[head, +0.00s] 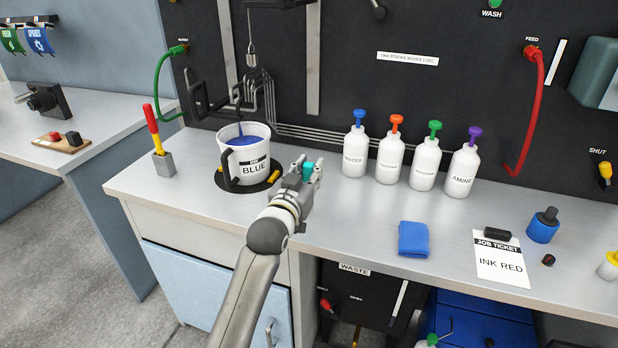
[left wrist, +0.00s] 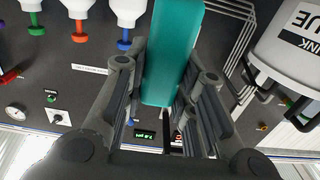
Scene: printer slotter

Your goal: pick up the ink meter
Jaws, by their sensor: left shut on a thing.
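My left gripper (head: 306,176) is shut on a teal block-shaped thing, which I take to be the ink meter (head: 308,168), and holds it up in front of the blue ink pot. In the left wrist view the ink meter (left wrist: 172,50) shows as a long teal body between the two fingers of the left gripper (left wrist: 165,85). The fingers hide part of it, and its face cannot be read. My right gripper is not in view.
The white BLUE ink pot (head: 252,165) stands on a dark round base just left of the gripper. Several white bottles (head: 390,158) with coloured caps stand to the right. A blue cloth (head: 413,239) and a job ticket (head: 502,262) lie on the bench, with clear surface between.

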